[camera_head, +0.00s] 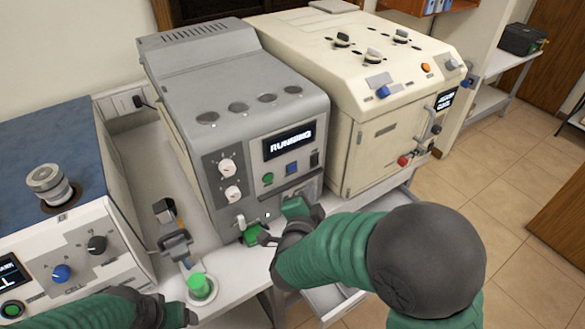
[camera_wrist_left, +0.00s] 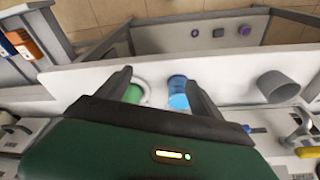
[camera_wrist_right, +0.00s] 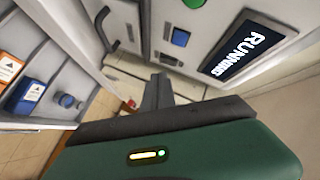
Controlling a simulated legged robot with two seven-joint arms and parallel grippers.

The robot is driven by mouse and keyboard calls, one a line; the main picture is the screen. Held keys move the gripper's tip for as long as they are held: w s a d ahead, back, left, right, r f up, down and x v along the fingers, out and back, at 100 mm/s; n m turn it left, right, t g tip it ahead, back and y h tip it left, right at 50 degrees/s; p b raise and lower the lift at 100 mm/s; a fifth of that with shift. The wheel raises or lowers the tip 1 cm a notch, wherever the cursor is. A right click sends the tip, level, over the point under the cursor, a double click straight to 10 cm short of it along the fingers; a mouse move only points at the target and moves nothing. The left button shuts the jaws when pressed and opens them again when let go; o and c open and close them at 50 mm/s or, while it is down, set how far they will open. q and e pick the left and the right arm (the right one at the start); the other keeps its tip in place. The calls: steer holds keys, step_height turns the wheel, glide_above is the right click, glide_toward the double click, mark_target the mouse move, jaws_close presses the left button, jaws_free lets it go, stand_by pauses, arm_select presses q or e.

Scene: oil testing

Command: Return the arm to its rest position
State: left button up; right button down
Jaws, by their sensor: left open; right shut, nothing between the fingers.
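My right arm comes in from the right in the head view, with its gripper (camera_head: 272,232) low in front of the grey machine (camera_head: 228,100). In the right wrist view, this gripper (camera_wrist_right: 157,82) has its fingers together with nothing between them, near the machine's front panel. My left arm lies along the bottom left of the head view. In the left wrist view my left gripper (camera_wrist_left: 155,78) is open. A green-topped piece (camera_wrist_left: 133,94) and a blue cylinder (camera_wrist_left: 178,92) appear between its fingers, neither visibly held.
The grey machine's screen (camera_head: 290,142) reads "RUNNING". A cream machine (camera_head: 360,60) stands right of it, and a blue-topped device (camera_head: 45,140) at left. A green-topped piece (camera_head: 200,286) sits on the bench. An open drawer (camera_head: 335,301) lies below my right arm. A grey cup (camera_wrist_left: 277,87) shows in the left wrist view.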

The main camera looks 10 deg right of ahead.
stand_by(0.4)
steer(key=s+a+f+n+g+y, duration=0.2)
steer(key=s+f+n+g+y, duration=0.35)
steer(key=f+n+y, duration=0.35)
steer(key=s+d+f+n+g+h, duration=0.1)
steer(key=s+d+n+g, duration=0.1)
steer(key=s, duration=0.5)
steer(key=s+d+f+n+g+h, duration=0.1)
steer(key=s+d+f+n+g, duration=0.1)
steer(key=s, duration=0.5)
steer(key=d+n+g, duration=0.1)
steer(key=n+g, duration=0.1)
steer(key=n, duration=0.1)
steer(key=shift+s+d+h, duration=0.25)
steer(key=shift+h, duration=0.15)
steer(key=shift+f, duration=0.1)
